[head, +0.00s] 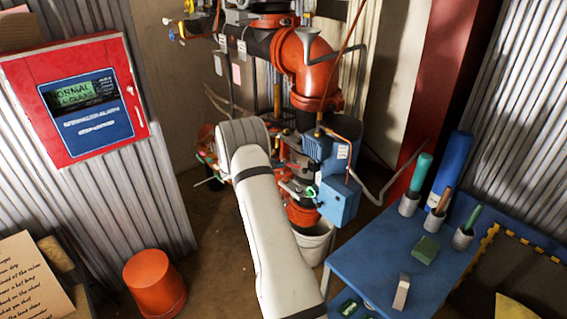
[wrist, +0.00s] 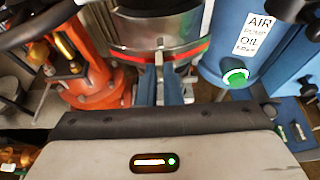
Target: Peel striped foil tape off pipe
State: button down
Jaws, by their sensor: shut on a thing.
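In the wrist view a silvery band with a red-orange lower edge, which looks like the striped foil tape (wrist: 125,52), wraps the upright pipe in front of my gripper. My gripper (wrist: 160,82) has its two blue-grey fingers close together on a narrow pale strip at the band's lower edge. The strip appears to be an end of the tape, though its join to the band is hard to make out. In the head view my own arm hides the gripper and most of the grip area.
Orange pipework (head: 310,68) rises behind. A white bucket (head: 316,243) stands below. A blue table (head: 450,250) holds brushes and a green block at right. An orange bucket (head: 155,283) sits on the floor at left.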

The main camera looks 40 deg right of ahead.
jog(key=a, duration=0.4)
jog(key=shift+s, duration=0.2)
dwell(0.4)
